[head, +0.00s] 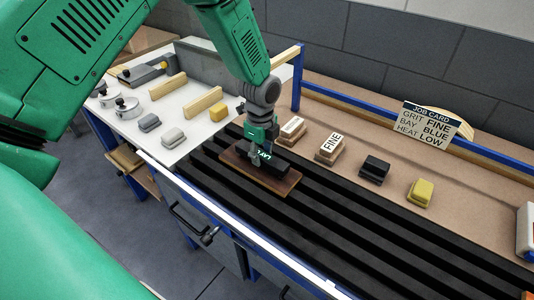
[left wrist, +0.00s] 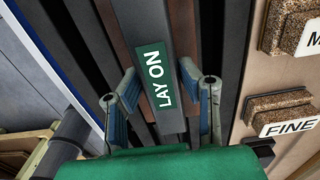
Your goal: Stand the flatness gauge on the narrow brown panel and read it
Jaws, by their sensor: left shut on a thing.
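The narrow brown panel (head: 284,185) lies on the black slatted bed, with wood showing around the bar above it. My left gripper (head: 257,152) is over the panel and shut on a dark bar with a green "LAY ON" label, which I take as the flatness gauge (head: 274,162). In the left wrist view the gauge (left wrist: 147,22) runs between the two fingers of the gripper (left wrist: 162,98). Brown wood (left wrist: 114,32) shows beside it. I cannot tell whether the gauge touches the panel. No reading is visible. My right gripper is out of view.
Sanding blocks, one marked FINE (head: 330,149), a black block (head: 375,169) and a yellow block (head: 420,193) stand along the back ledge. The job card (head: 431,122) is behind them. A white table (head: 180,135) at left holds several blocks and weights. The slats to the right are clear.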

